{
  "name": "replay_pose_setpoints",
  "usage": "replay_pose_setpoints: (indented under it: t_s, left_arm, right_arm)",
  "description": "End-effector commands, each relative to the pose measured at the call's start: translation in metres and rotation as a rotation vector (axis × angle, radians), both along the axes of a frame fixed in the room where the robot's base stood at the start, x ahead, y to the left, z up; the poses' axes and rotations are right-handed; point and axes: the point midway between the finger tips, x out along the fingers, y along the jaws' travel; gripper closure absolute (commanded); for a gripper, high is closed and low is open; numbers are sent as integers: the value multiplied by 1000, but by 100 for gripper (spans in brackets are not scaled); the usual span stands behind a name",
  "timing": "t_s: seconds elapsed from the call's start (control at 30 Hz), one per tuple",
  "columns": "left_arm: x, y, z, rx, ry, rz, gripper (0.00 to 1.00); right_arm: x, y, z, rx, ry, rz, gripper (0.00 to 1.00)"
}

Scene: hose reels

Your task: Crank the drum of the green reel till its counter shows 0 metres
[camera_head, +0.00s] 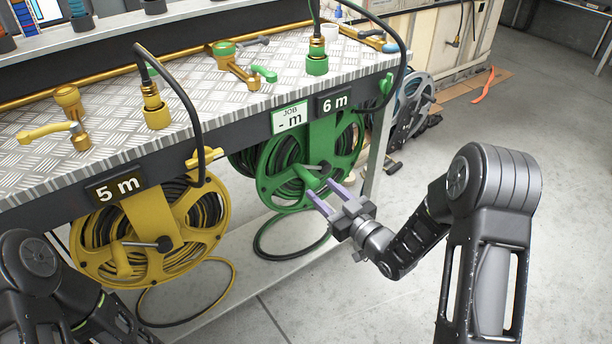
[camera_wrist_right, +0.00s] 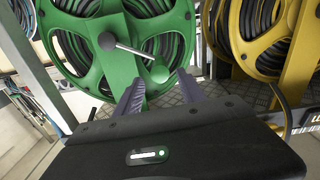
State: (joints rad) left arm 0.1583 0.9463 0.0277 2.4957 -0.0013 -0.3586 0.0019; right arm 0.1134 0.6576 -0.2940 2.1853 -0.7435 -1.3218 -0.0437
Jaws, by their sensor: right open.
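The green reel (camera_head: 287,165) hangs under the bench, its drum wound with dark hose. Its counter (camera_head: 335,102) reads 6 m. Its crank has a dark hub (camera_head: 325,167) and a green knob (camera_head: 308,177), pointing left and slightly down in the head view. My right gripper (camera_head: 322,190) is open, its two purple fingers pointing at the crank knob. In the right wrist view, the knob (camera_wrist_right: 158,73) shows just beyond and between the fingertips (camera_wrist_right: 161,84); I cannot tell whether they touch. My left arm shows at lower left, its gripper out of view.
The yellow reel (camera_head: 155,245), with a 5 m counter (camera_head: 114,187), hangs to the left. A job sign (camera_head: 290,118) shows "- m". Loose hose loops (camera_head: 290,252) hang below the reels.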

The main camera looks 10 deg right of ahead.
Motion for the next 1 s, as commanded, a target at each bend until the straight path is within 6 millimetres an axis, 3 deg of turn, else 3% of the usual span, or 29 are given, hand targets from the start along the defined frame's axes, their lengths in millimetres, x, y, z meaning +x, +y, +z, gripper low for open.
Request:
replay_pose_setpoints:
  t_s: [0.53,0.9,1.0]
  left_arm:
    - [1,1,-7,1,-1,2,11]
    - [1,1,-7,1,-1,3,11]
    - [1,1,-7,1,-1,3,11]
  right_arm:
    - [64,26,-1,-1,0,2,53]
    - [70,29,0,0,1,1,53]
    - [70,28,0,0,1,1,61]
